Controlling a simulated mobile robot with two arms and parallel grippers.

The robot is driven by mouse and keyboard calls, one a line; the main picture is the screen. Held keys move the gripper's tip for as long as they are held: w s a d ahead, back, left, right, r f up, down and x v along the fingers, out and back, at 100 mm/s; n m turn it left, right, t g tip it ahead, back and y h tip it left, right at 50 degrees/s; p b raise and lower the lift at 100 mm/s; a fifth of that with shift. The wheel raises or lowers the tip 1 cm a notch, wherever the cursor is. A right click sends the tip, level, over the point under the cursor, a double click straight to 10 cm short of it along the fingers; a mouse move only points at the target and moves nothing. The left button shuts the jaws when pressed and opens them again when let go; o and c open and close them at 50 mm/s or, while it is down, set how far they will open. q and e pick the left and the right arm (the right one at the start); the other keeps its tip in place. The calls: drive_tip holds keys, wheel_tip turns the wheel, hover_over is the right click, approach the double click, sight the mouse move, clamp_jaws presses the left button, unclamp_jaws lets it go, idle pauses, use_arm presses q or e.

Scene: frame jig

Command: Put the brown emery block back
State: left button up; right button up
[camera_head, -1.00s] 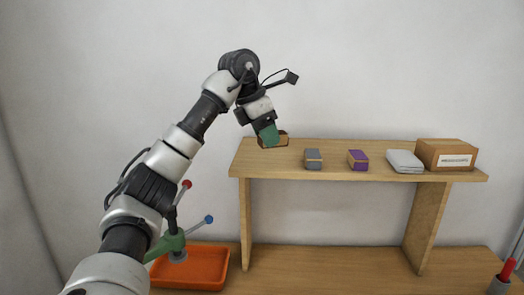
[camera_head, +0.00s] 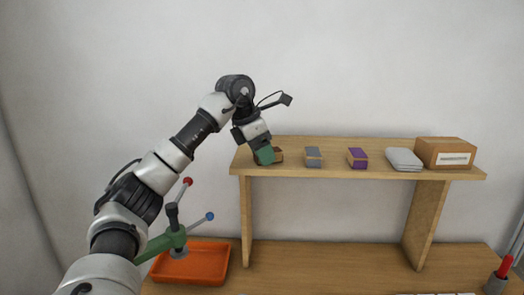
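The brown emery block (camera_head: 279,155) is at the left end of the raised wooden shelf (camera_head: 390,175), in line with the grey block (camera_head: 313,157) and the purple block (camera_head: 357,158). My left gripper (camera_head: 265,156), with green fingers, reaches down over it and appears shut on it. The fingers hide much of the block. I cannot tell whether its underside touches the shelf. My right gripper is not in view.
A folded grey cloth (camera_head: 404,159) and a labelled cardboard box (camera_head: 446,152) stand at the shelf's right. Below are an orange tray (camera_head: 205,270), a green clamp-like tool (camera_head: 163,243) and a red-handled item in a holder (camera_head: 497,283).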

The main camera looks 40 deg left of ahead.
use_arm(q)
drive_tip(key=shift+o, duration=0.9)
drive_tip(key=shift+r, duration=0.25)
drive_tip(key=v, duration=0.6)
drive_tip(key=shift+a+r, duration=0.1)
drive_tip(key=shift+r, duration=0.05)
drive_tip(key=p+v, duration=0.1)
drive_tip(key=v, duration=0.4)
drive_tip(key=shift+s+r+p, duration=0.15)
drive_tip(key=shift+s+p, duration=0.05)
drive_tip(key=shift+p, duration=0.15)
